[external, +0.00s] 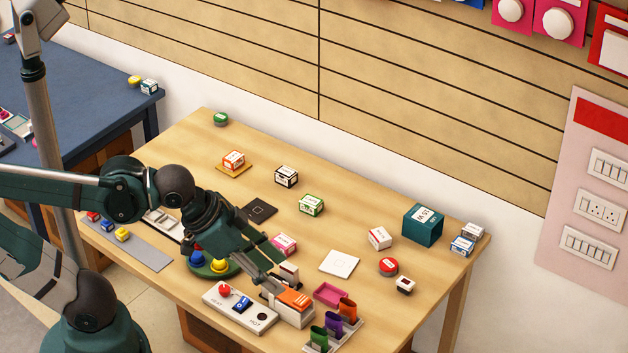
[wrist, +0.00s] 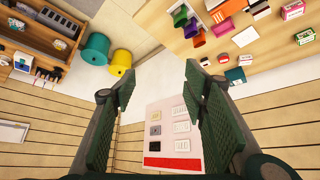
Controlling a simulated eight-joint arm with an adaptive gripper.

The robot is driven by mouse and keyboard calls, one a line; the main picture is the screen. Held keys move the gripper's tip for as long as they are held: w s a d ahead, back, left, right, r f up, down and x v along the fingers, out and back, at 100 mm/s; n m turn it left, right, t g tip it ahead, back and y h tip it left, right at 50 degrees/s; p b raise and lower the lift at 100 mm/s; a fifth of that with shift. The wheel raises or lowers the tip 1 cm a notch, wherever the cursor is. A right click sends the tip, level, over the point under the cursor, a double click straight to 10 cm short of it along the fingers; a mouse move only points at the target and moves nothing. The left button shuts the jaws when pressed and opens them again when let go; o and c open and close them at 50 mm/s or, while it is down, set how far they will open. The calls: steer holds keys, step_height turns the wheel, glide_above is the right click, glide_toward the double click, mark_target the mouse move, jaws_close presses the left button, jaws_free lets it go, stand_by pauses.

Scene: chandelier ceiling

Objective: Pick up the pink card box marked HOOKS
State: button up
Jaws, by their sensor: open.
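A small pink and white card box (external: 284,243) sits on the wooden table, just beyond my gripper in the external view; its lettering is too small to read. My gripper (external: 274,275) reaches down over the front of the table, near the box but apart from it. In the wrist view, my gripper (wrist: 160,66) has its two dark green fingers spread wide with nothing between them. A box with a pink label (wrist: 292,10) at the top right of the wrist view appears to be the same box, well outside the fingers.
An orange-topped white box (external: 292,301), a pink tray (external: 330,292) and a white switch panel (external: 240,308) crowd the area near my gripper. A white square (external: 338,262) lies right of the pink box. A green box (external: 311,205) stands behind. The table's back-left has free room.

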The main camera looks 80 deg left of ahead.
steer(key=w+a+f+n+g+y, duration=0.1)
steer(key=w+a+f+n+g, duration=0.15)
steer(key=w+a+n, duration=0.65)
steer(key=n+g+b, duration=0.1)
steer(key=n+g, duration=0.3)
steer(key=n, duration=1.2)
glide_above(283, 241)
steer(key=shift+h, duration=0.4)
steer(key=f, duration=2.1)
steer(key=shift+w+d+f, duration=0.25)
steer(key=shift+d+f, duration=0.05)
steer(key=shift+d, duration=0.05)
steer(key=shift+s+a+f+n+g, duration=0.25)
steer(key=shift+a+f+n, duration=0.05)
steer(key=shift+a+f, duration=0.15)
steer(key=shift+f+b, duration=0.4)
steer(key=shift+f, duration=0.9)
steer(key=shift+f, duration=0.1)
